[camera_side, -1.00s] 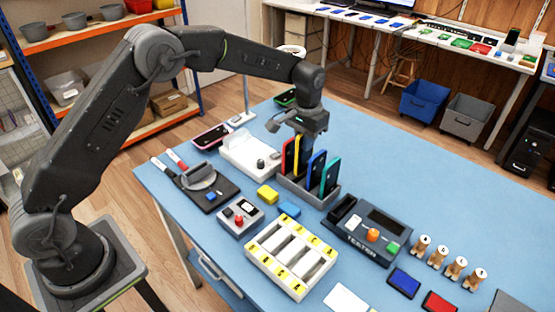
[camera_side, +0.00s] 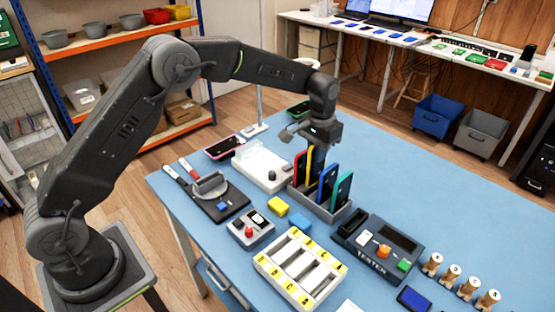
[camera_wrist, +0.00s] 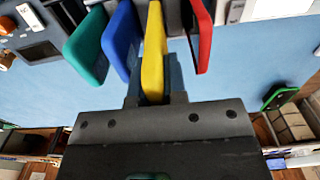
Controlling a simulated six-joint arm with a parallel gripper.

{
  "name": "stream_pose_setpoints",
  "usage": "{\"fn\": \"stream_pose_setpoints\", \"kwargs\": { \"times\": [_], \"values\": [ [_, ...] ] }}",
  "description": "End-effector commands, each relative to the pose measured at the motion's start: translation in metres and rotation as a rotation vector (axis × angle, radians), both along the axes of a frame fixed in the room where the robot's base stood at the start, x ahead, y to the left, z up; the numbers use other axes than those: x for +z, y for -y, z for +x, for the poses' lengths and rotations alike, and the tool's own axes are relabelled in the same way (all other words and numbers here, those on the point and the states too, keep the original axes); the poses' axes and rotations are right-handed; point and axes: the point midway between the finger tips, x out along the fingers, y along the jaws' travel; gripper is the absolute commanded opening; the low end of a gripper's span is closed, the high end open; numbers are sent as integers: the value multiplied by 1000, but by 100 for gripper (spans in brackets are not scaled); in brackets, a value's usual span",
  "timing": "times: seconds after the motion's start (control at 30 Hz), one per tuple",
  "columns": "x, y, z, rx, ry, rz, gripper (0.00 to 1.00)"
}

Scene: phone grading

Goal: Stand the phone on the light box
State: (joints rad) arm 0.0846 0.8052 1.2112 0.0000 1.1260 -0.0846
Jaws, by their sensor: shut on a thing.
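My gripper (camera_wrist: 154,90) is shut on the yellow phone (camera_wrist: 153,50), with a finger on either side of it. In the side view the yellow phone (camera_side: 309,163) stands upright in the grey rack (camera_side: 333,216), under my gripper (camera_side: 322,150). A red phone (camera_side: 298,168) stands to its left there, and a blue phone (camera_side: 328,182) and a teal phone (camera_side: 342,189) to its right. The white light box (camera_side: 246,160) lies just left of the rack. The yellow phone's lower end is hidden by the rack and its neighbours.
A black tester (camera_side: 378,243), a cream tray (camera_side: 300,269) and a yellow block (camera_side: 278,206) stand nearer the front.

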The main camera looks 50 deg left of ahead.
Motion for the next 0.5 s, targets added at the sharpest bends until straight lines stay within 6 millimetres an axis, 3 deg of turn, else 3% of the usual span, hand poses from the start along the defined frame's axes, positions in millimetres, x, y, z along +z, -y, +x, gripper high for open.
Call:
{"fn": "stream_pose_setpoints", "kwargs": {
  "times": [0.3,0.5],
  "values": [
    [72,0,1,0,8,-1,0],
    [102,-7,1,4,2,0,0]
  ]
}}
